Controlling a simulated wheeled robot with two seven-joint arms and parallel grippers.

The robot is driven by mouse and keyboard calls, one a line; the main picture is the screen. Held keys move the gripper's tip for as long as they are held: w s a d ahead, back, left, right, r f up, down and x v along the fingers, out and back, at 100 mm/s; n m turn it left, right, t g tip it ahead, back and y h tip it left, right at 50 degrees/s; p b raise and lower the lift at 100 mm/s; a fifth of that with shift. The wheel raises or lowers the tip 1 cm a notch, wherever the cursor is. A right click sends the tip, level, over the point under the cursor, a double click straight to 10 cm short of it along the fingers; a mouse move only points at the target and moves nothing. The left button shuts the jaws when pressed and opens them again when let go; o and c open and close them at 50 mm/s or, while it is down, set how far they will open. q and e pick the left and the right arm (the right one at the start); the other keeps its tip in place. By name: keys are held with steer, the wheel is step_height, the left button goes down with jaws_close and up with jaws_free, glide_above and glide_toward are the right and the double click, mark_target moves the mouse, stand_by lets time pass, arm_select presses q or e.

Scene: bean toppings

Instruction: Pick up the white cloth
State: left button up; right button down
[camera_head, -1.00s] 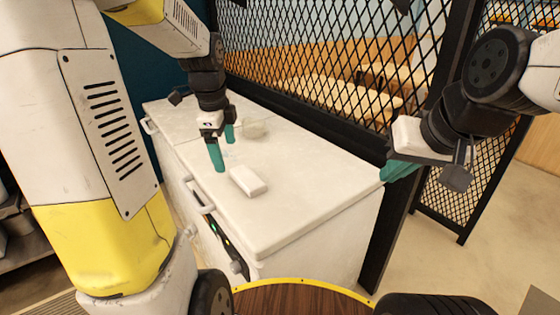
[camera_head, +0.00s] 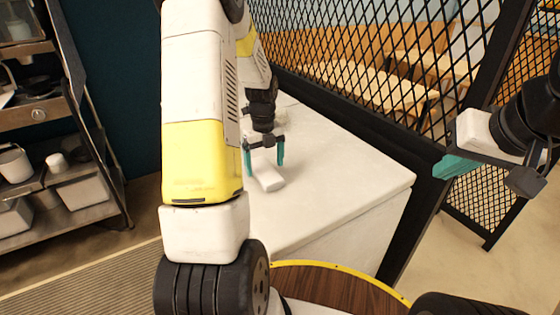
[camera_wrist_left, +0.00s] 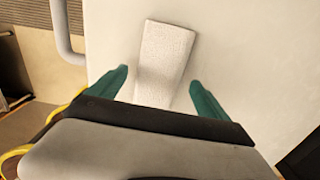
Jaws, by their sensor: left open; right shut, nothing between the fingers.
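The white cloth (camera_head: 269,179) is a small folded block lying on the white chest top (camera_head: 345,180). In the left wrist view the cloth (camera_wrist_left: 165,60) is a pale textured rectangle, its near end between the fingertips. My left gripper (camera_head: 264,164) points down with its teal fingers apart, one on each side of the cloth. In the left wrist view the open fingers (camera_wrist_left: 158,85) show no clear contact with it. My right gripper (camera_head: 455,166) is shut and empty at the right, away from the chest top.
A black mesh partition (camera_head: 390,75) runs along the chest's back edge. A metal shelf (camera_head: 65,195) with pots and containers stands at the left. A chest handle (camera_wrist_left: 66,30) shows in the left wrist view. The chest top right of the cloth is clear.

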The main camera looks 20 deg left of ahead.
arm_select(q)
steer(key=shift+f, duration=0.55)
steer(key=c, duration=1.5)
steer(key=shift+o, duration=0.2)
steer(key=shift+r, duration=0.85)
step_height(320, 180, up, 2)
steer(key=shift+s+r, duration=0.1)
steer(key=s+d, duration=0.1)
steer(key=s, duration=0.4)
steer(key=s+d, duration=0.2)
steer(key=s, duration=0.3)
steer(key=s+d+r, duration=0.1)
steer(key=s, duration=0.4)
steer(key=shift+d+r, duration=0.1)
steer(key=shift+d, duration=0.3)
